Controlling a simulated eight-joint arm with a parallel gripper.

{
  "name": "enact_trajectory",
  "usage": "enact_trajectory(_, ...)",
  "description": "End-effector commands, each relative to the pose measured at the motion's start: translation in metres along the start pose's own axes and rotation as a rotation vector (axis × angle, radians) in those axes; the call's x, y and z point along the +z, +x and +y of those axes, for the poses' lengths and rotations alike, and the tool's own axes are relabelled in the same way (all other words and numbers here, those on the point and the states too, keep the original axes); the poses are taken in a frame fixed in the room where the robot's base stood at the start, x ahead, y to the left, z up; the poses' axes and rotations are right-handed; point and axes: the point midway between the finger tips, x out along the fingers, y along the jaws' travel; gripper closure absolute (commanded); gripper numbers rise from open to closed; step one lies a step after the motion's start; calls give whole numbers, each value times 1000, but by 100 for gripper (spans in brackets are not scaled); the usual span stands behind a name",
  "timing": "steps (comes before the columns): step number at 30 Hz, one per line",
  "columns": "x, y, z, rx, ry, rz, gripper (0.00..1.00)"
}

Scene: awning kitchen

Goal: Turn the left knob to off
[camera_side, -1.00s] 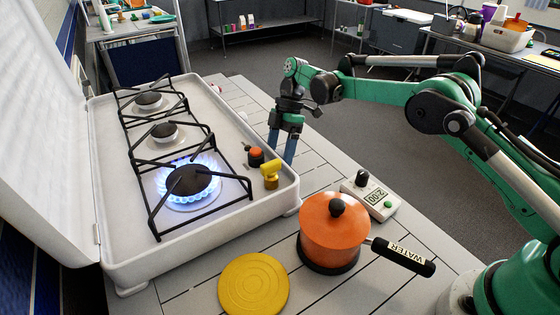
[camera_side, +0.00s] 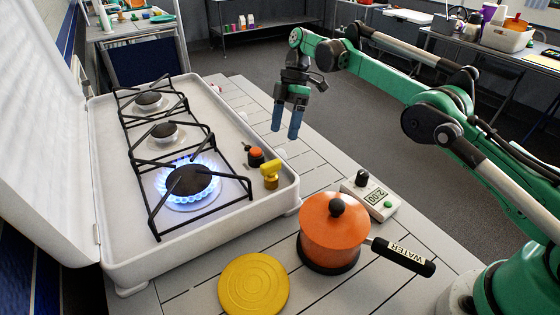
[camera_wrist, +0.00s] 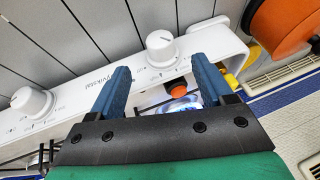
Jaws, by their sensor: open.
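The stove (camera_side: 112,225) is a white open case with the flame lit on its nearest burner (camera_side: 190,185). In the wrist view, two white knobs sit on its front panel (camera_wrist: 105,88): one knob (camera_wrist: 160,44) towards the pot end, near the lit burner, and another knob (camera_wrist: 32,102) at far left. The front panel mostly faces away in the side view, where a pale bit of knob (camera_side: 280,154) shows. My gripper (camera_side: 286,130) is open and empty, fingers down, above the stove's front edge. In the wrist view, its fingers (camera_wrist: 162,82) lie apart, short of the first knob.
An orange pot (camera_side: 334,228) with a handle marked WATER stands in front of the stove, beside a timer (camera_side: 378,202) and a yellow round mat (camera_side: 254,284). A yellow valve (camera_side: 270,174) and orange cap (camera_side: 256,156) rise inside the case.

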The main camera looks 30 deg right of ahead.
Motion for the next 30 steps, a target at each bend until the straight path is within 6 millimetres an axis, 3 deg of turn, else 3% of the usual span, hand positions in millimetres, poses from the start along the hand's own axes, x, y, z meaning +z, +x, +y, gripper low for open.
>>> enact_trajectory(8, 0, -1, 9, 222, -98, 22, 27)
enact_trajectory(18, 6, 9, -32, 574, -240, 6, 27)
enact_trajectory(23, 7, 13, -42, 626, -259, -1, 27)
enact_trajectory(30, 5, 34, -27, 627, -262, -3, 27)
